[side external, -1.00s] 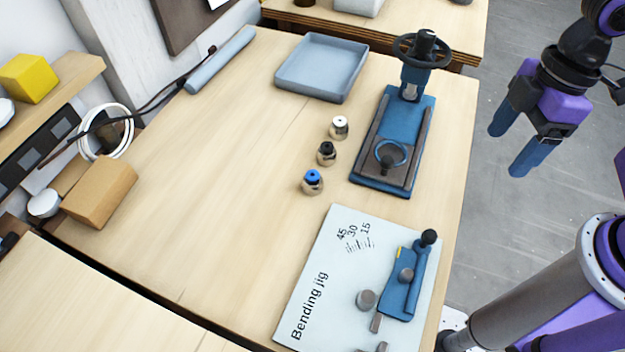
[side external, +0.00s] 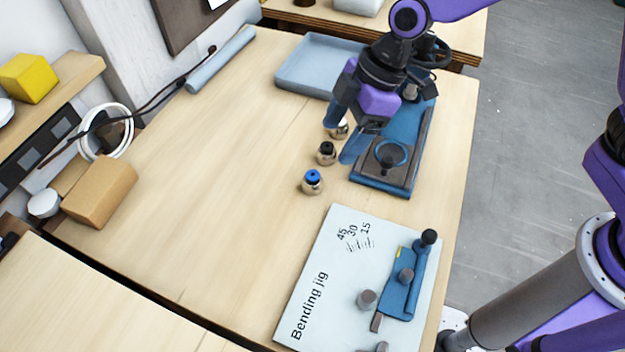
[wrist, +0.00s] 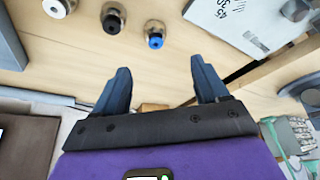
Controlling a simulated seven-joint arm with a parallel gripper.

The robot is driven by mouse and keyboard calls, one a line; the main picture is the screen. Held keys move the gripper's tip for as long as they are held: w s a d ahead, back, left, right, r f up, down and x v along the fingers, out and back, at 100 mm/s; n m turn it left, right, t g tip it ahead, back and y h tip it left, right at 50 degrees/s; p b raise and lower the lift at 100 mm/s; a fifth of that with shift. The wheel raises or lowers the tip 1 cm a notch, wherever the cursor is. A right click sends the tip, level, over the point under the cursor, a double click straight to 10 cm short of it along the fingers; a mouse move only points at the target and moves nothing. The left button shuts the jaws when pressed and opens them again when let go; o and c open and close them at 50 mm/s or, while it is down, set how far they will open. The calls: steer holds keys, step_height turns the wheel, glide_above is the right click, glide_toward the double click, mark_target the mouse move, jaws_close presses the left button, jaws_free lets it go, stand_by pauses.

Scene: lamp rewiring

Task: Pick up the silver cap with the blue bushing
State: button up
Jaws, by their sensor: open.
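The silver cap with the blue bushing (side external: 312,182) stands upright on the table, nearest the bending jig in a row of three caps. It also shows in the wrist view (wrist: 155,34), beyond my fingertips and between their lines. The cap with the black bushing (side external: 326,153) is beside it, and the cap with the white bushing (side external: 340,130) is partly hidden behind my gripper. My gripper (side external: 343,133) is open and empty, above the table near the white-bushing and black-bushing caps. In the wrist view, its two blue fingers (wrist: 162,82) are spread apart.
A blue press with a handwheel (side external: 420,140) stands right of the caps, partly behind my arm. A grey tray (side external: 300,70) lies at the back. The bending jig board (side external: 330,270) lies in front. The table left of the caps is clear.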

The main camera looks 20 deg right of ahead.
mark_target(317, 173)
steer(key=x, duration=0.7)
steer(key=shift+f, duration=0.1)
steer(key=shift+w+d+x, duration=0.1)
steer(key=shift+w+x, duration=0.05)
steer(key=shift+x, duration=1.15)
steer(key=shift+w+d+x, duration=0.15)
steer(key=shift+w+x, duration=0.05)
steer(key=shift+x, duration=1.1)
steer(key=c, duration=1.2)
